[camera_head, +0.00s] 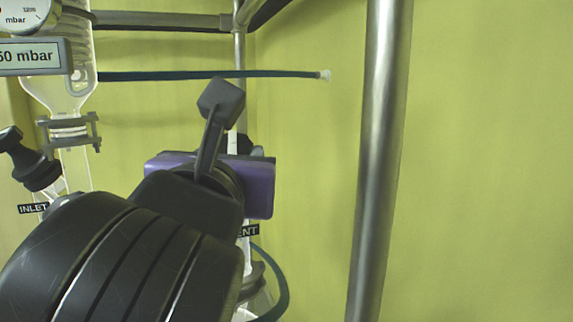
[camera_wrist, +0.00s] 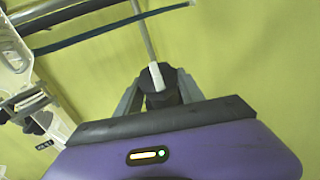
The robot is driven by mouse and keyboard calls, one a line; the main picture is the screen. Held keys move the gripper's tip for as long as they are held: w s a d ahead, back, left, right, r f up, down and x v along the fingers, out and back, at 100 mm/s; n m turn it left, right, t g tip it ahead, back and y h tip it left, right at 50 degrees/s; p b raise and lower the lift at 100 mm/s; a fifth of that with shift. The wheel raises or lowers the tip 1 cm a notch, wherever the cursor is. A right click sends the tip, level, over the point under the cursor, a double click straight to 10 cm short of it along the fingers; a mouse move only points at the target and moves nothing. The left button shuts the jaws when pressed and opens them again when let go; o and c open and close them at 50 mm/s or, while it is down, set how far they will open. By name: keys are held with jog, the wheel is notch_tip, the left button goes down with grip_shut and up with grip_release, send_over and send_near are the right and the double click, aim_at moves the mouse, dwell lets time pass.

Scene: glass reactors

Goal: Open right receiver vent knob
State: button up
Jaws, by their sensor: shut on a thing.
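My gripper (camera_wrist: 160,92) is shut on the black vent knob (camera_wrist: 158,78) in the wrist view, with one finger on each side of it. A pale white strip runs along the knob's face, slightly tilted from upright. In the head view my arm and the purple gripper body hide the fingers and most of the knob. Part of the vent label (camera_head: 249,231), reading "ENT", shows just below the purple body.
A black knob (camera_head: 30,162) with an INLET label (camera_head: 32,209) is at the left, by a clamped glass vessel (camera_head: 70,95). A thick metal post (camera_head: 378,160) stands right of my gripper. A dark green hose (camera_head: 200,75) runs behind. The wall at far right is bare.

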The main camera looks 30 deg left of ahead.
jog(key=n+g+y, duration=0.1)
jog(key=n, duration=0.1)
jog(key=n+g+y+b, duration=0.1)
jog(key=n+y, duration=0.1)
jog(key=shift+w+d+g, duration=0.1)
jog(key=shift+d+g, duration=0.05)
jog(key=shift+g, duration=0.15)
jog(key=shift+n+g+y+b, duration=0.35)
jog(key=shift+n+g+y, duration=0.95)
jog(key=shift+n+g, duration=0.6)
jog(key=shift+n, duration=0.4)
jog(key=o, duration=1.4)
jog(key=shift+m+t, duration=0.3)
jog(key=shift+t, duration=0.1)
